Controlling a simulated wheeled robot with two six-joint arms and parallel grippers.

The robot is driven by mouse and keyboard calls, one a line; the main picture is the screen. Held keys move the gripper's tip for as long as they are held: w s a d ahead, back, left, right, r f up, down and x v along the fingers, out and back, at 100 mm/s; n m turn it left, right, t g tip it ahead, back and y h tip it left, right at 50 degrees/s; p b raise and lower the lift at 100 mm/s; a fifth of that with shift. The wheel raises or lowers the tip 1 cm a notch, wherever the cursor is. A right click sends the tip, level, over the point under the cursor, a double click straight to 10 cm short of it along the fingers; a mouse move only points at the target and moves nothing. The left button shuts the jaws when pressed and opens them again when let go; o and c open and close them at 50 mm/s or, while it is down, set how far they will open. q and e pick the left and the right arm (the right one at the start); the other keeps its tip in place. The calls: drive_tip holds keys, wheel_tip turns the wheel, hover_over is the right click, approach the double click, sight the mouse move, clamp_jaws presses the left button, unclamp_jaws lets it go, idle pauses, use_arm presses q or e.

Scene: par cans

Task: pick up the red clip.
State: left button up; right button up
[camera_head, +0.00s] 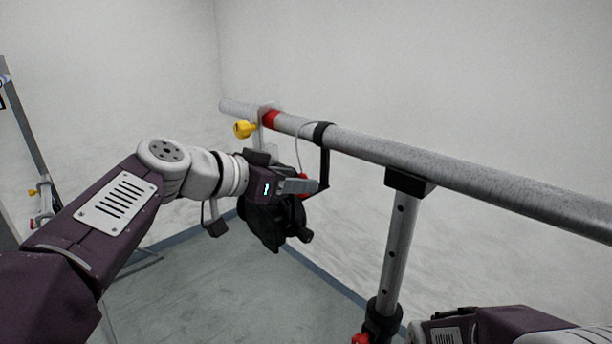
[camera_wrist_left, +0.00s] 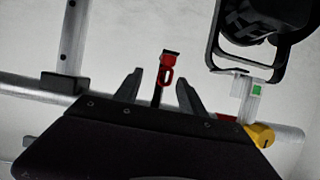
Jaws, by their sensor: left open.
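The red clip (camera_wrist_left: 167,76) shows in the left wrist view at the end of a black strap, between and slightly beyond the fingertips. In the head view a bit of red (camera_head: 303,177) shows by the fingers, mostly hidden by them. My left gripper (camera_head: 304,186) is open just below the pipe, close to the black strap (camera_head: 325,165) that hangs from it. In the left wrist view its two fingers (camera_wrist_left: 159,88) stand apart on either side of the clip, and I cannot tell whether they touch it.
A grey pipe (camera_head: 465,176) crosses the view, with a red band (camera_head: 271,118) and a clamp with a yellow knob (camera_head: 244,129). A black par can (camera_head: 268,222) hangs below, beside my left gripper. A stand post (camera_head: 398,245) supports the pipe. My right arm shows at lower right.

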use_arm(q)
drive_tip(key=p+x, duration=0.1)
drive_tip(key=x, duration=0.1)
drive_tip(key=shift+w+f, duration=0.2)
drive_tip(key=shift+w, duration=0.1)
drive_tip(key=shift+w+a+f, duration=0.1)
drive_tip(key=shift+w+f, duration=0.25)
drive_tip(key=shift+w, duration=0.05)
drive_tip(key=shift+d, duration=0.3)
drive_tip(key=c, duration=0.7)
drive_tip(key=shift+a, duration=0.1)
clamp_jaws()
use_arm(e)
drive_tip(key=shift+a+r, duration=0.15)
drive_tip(key=shift+r, duration=0.4)
drive_tip(key=shift+a+r, duration=0.15)
drive_tip(key=shift+r, duration=0.4)
